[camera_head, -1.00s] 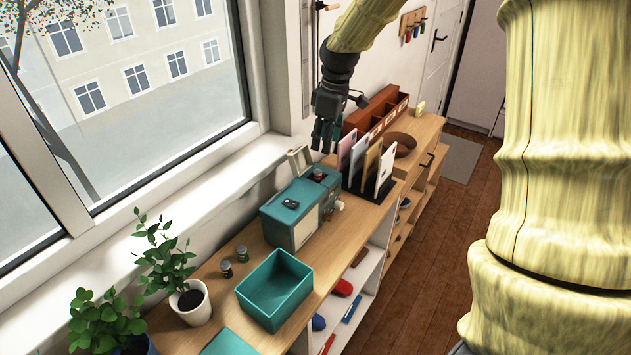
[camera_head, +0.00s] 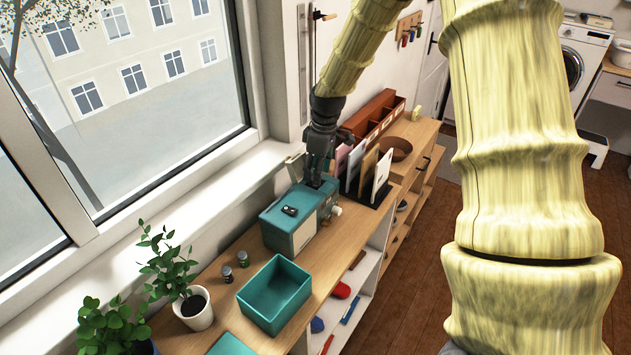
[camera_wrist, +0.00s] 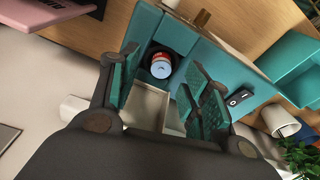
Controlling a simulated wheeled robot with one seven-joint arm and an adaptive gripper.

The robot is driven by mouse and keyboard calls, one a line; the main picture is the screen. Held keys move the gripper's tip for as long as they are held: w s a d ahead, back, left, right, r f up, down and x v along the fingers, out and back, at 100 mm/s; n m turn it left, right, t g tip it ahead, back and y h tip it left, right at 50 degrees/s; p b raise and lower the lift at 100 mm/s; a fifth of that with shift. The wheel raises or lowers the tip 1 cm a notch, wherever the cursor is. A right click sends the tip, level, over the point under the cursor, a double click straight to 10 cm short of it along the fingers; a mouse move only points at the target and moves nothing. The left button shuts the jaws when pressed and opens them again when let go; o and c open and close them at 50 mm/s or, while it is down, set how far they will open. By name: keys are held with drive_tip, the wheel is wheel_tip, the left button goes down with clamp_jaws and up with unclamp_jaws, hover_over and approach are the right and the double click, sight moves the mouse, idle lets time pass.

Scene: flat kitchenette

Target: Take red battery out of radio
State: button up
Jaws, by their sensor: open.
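The teal radio (camera_head: 292,232) stands on the wooden sideboard with its hatch open. In the wrist view the red battery (camera_wrist: 161,66) stands end-up in the radio's open compartment, showing a pale blue end with a red and dark rim. A pale empty-looking bay (camera_wrist: 148,104) lies beside it. My gripper (camera_head: 317,183) points down at the radio's far end. In the wrist view my gripper (camera_wrist: 166,85) is open, its teal-padded fingers on either side of the compartment. The battery lies between them, towards the fingertips; I cannot tell whether they touch it. In the head view my gripper hides the battery.
A teal open box (camera_head: 274,296) and two small dark cylinders (camera_head: 235,267) stand in front of the radio. A letter rack (camera_head: 372,178) stands close behind it. Potted plants (camera_head: 180,285) are at the near left, beside the window sill.

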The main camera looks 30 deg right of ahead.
drive_tip(key=shift+w+a+f, duration=0.1)
drive_tip(key=shift+f, duration=1)
clamp_jaws()
drive_tip(key=shift+r, duration=0.1)
